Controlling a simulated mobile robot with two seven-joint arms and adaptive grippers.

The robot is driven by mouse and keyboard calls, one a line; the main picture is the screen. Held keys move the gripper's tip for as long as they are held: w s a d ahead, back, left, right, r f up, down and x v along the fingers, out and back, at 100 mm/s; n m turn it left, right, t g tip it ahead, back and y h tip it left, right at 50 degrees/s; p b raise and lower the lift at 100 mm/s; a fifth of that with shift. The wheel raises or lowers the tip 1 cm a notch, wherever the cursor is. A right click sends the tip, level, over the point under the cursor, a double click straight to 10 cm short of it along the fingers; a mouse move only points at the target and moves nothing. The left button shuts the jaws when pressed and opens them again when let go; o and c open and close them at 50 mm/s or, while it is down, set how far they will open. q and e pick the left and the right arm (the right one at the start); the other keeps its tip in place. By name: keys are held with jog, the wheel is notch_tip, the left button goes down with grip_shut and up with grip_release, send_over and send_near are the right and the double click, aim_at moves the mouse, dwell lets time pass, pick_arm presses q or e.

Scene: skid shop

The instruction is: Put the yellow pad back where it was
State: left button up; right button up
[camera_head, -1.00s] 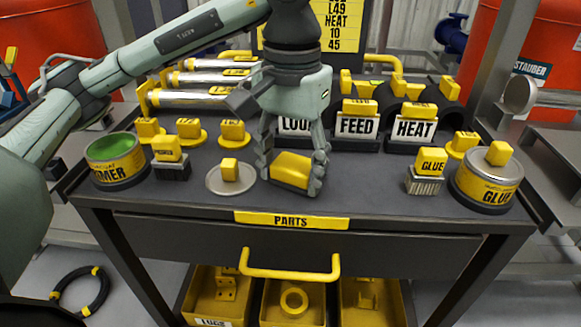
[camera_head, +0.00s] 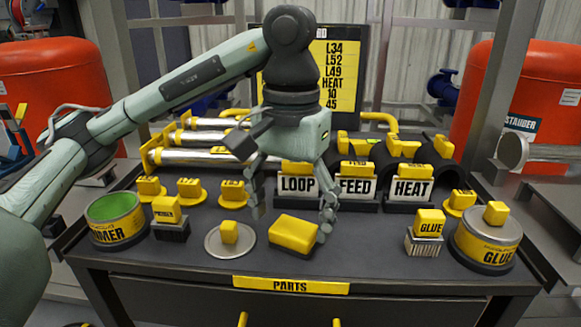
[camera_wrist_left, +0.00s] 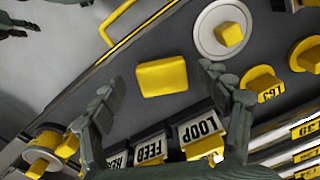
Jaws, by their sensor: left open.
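The yellow pad (camera_head: 293,233), a rounded block with a dark underside, lies on the dark cart top, right of the round grey disc with a yellow cube. My left gripper (camera_head: 291,218) is open. Its fingers stand apart behind and to either side of the pad. In the left wrist view the pad (camera_wrist_left: 162,77) lies between the spread fingertips (camera_wrist_left: 161,80), with gaps on both sides. What look like my right gripper's fingers (camera_wrist_left: 18,27) show at that view's top left corner, cut off; their opening is unclear.
LOOP (camera_head: 298,186), FEED (camera_head: 357,188) and HEAT (camera_head: 412,188) blocks stand behind the pad. The grey disc (camera_head: 230,240) and PRIMER tin (camera_head: 116,219) are left. The GLUE brush (camera_head: 425,232) and GLUE tin (camera_head: 485,238) are right. Cart top is clear between pad and GLUE brush.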

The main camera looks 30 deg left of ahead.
aim_at(291, 233)
pick_arm(q)
notch_tip(291, 233, up, 9)
jog(key=p, duration=0.2)
pick_arm(e)
jog(key=shift+w+a+f, duration=0.1)
jog(key=shift+w+f, duration=0.05)
jog(key=shift+f, duration=0.8)
jog(key=shift+w+a+f, duration=0.1)
jog(key=shift+w+f, duration=0.05)
jog(key=shift+f, duration=0.85)
jog(key=shift+w+f, duration=0.15)
jog(key=shift+f, duration=0.8)
pick_arm(q)
jog(key=shift+f, duration=0.15)
